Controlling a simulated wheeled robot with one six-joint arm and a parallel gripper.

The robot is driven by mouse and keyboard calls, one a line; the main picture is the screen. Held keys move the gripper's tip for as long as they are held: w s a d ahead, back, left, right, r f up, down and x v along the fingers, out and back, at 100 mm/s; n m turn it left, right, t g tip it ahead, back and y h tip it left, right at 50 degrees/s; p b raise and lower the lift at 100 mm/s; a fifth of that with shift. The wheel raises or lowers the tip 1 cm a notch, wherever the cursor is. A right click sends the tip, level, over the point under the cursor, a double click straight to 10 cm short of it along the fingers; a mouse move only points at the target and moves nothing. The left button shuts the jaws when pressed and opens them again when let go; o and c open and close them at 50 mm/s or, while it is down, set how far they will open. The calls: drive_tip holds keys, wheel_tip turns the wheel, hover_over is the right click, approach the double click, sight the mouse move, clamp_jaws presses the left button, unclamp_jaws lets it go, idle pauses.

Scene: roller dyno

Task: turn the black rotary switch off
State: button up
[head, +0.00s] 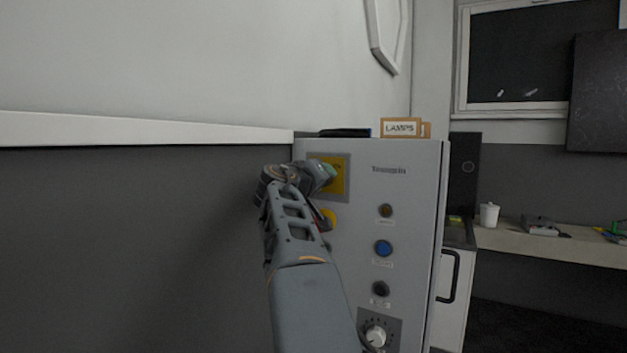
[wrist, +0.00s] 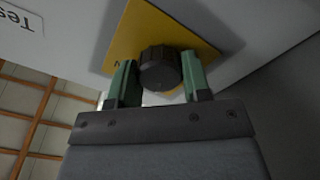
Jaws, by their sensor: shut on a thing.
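The black rotary switch (wrist: 160,69) sits on a yellow plate (wrist: 133,42) in the wrist view. My gripper (wrist: 160,80) has its two green fingers on either side of the switch and is shut on it. Which position the switch points to cannot be made out. In the head view my gripper (head: 329,172) is at the upper left of the grey cabinet (head: 412,180), in front of the yellow plate (head: 341,180). The switch itself is hidden there behind my gripper and wrist.
Below the plate, another yellow part (head: 329,217) is partly covered by my arm. An amber lamp (head: 385,211), a blue button (head: 383,248), a dark button (head: 380,289) and a pale dial (head: 376,336) line the cabinet front. A box marked LAMPS (head: 400,127) stands on top.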

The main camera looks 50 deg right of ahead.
drive_tip(key=shift+a+r+n, duration=0.1)
drive_tip(key=shift+r+n, duration=0.05)
drive_tip(key=shift+n, duration=0.8)
drive_tip(key=shift+r+n, duration=0.15)
drive_tip(key=shift+n, duration=0.8)
drive_tip(key=o, duration=0.9)
drive_tip(key=shift+w+f, duration=0.1)
drive_tip(key=shift+f, duration=0.15)
drive_tip(key=shift+o, duration=0.2)
drive_tip(key=shift+a, duration=0.3)
drive_tip(key=b+v, duration=0.4)
drive_tip(key=v, duration=0.9)
drive_tip(key=shift+a, duration=0.2)
